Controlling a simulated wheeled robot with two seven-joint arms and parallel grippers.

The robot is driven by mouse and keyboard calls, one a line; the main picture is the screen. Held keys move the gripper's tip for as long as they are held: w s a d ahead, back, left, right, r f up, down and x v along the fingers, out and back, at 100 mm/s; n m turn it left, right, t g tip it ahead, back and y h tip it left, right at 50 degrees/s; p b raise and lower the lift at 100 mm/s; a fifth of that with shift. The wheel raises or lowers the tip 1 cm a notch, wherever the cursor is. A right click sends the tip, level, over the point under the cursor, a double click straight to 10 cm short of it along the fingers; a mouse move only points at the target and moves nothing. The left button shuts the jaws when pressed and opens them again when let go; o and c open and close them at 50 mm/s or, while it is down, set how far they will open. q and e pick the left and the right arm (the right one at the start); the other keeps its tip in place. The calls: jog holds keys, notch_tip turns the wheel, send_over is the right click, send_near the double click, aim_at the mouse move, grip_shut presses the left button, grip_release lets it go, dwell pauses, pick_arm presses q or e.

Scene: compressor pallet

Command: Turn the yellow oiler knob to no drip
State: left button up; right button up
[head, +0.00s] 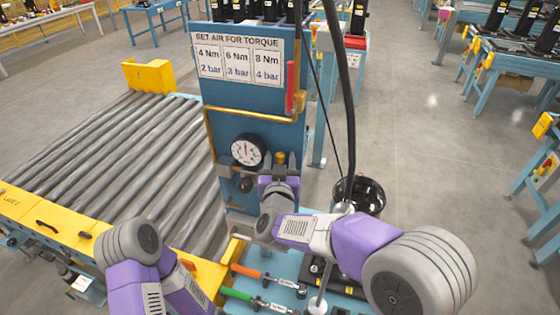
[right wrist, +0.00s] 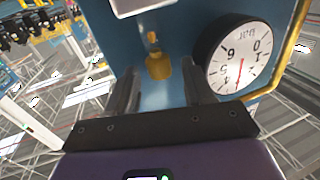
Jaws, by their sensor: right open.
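The yellow oiler knob (head: 280,158) shows as a small brass-yellow piece on the blue panel, right of the pressure gauge (head: 248,151). In the right wrist view the knob (right wrist: 158,66) has a narrow top and a wider body. My right gripper (head: 279,174) points at the panel just below the knob and hides part of the area. In the right wrist view its two dark fingers (right wrist: 161,84) are apart, with the knob seen between them. I cannot tell any contact. My left arm shows at the lower left, but its gripper is out of view.
The gauge (right wrist: 238,58) is close beside the right gripper. A torque sign (head: 238,59) and a red handle (head: 291,88) are above. A roller conveyor (head: 110,155) lies left. Orange- and green-handled tools (head: 262,276) lie below. A black bowl (head: 368,196) is to the right.

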grip_shut()
jog(key=m+h+p, duration=0.1)
jog(key=h+p, duration=0.1)
jog(key=a+m+h+p, duration=0.1)
jog(key=m+h+p, duration=0.1)
jog(key=h, duration=0.1)
jog(key=shift+r+g, duration=0.15)
jog(key=shift+g, duration=0.25)
jog(key=shift+w+a+m+g+h+p, duration=0.15)
jog(key=shift+m+g+h+p, duration=0.95)
jog(key=shift+m+h+p, duration=0.75)
jog(key=shift+f+n+h+b, duration=0.2)
jog(key=shift+n+h+b, duration=0.05)
jog(key=shift+b, duration=0.1)
grip_release()
jog(key=shift+r, duration=0.1)
